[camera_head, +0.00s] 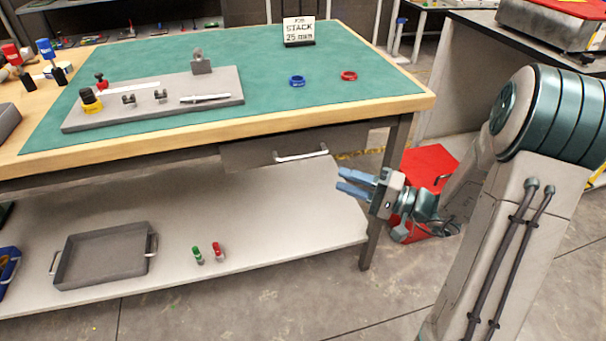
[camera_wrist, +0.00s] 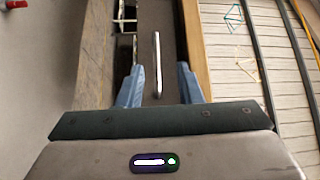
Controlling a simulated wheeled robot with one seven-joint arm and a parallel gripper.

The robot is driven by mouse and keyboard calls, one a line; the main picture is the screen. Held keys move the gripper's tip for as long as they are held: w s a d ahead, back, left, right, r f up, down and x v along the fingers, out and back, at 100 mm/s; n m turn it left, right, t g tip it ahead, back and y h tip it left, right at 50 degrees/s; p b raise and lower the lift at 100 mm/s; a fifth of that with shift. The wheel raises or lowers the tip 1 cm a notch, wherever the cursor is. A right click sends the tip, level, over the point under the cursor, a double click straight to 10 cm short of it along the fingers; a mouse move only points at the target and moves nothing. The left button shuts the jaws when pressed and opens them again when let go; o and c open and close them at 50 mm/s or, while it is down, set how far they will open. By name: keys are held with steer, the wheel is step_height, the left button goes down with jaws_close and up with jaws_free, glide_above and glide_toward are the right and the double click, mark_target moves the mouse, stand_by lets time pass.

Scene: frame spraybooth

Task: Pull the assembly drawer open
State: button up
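The assembly drawer (camera_head: 250,153) is a grey front under the workbench's right part, and it looks closed. Its bright bar handle (camera_head: 301,155) runs along the front; it also shows in the wrist view (camera_wrist: 157,65). My gripper (camera_head: 340,181) is in front of the drawer, to the lower right of the handle in the head view. Its blue fingers are apart. In the wrist view the handle lies between the two fingers (camera_wrist: 160,88), with a gap on each side. I cannot tell how far ahead of the fingertips the handle is.
The wooden bench edge (camera_head: 400,104) is just above the drawer. A bench leg (camera_head: 383,190) and a red box (camera_head: 428,165) are close to my gripper. The lower shelf (camera_head: 300,220) holds a grey tray (camera_head: 105,255) at left. Open floor lies in front.

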mark_target(302, 157)
steer(key=shift+m+t, duration=0.4)
steer(key=shift+t, duration=0.5)
steer(key=x, duration=0.4)
steer(key=w+f+b+x, duration=0.1)
steer(key=x, duration=0.3)
steer(key=w+d+x, duration=0.1)
steer(key=x, duration=0.4)
steer(key=shift+f+b, duration=0.3)
jaws_close()
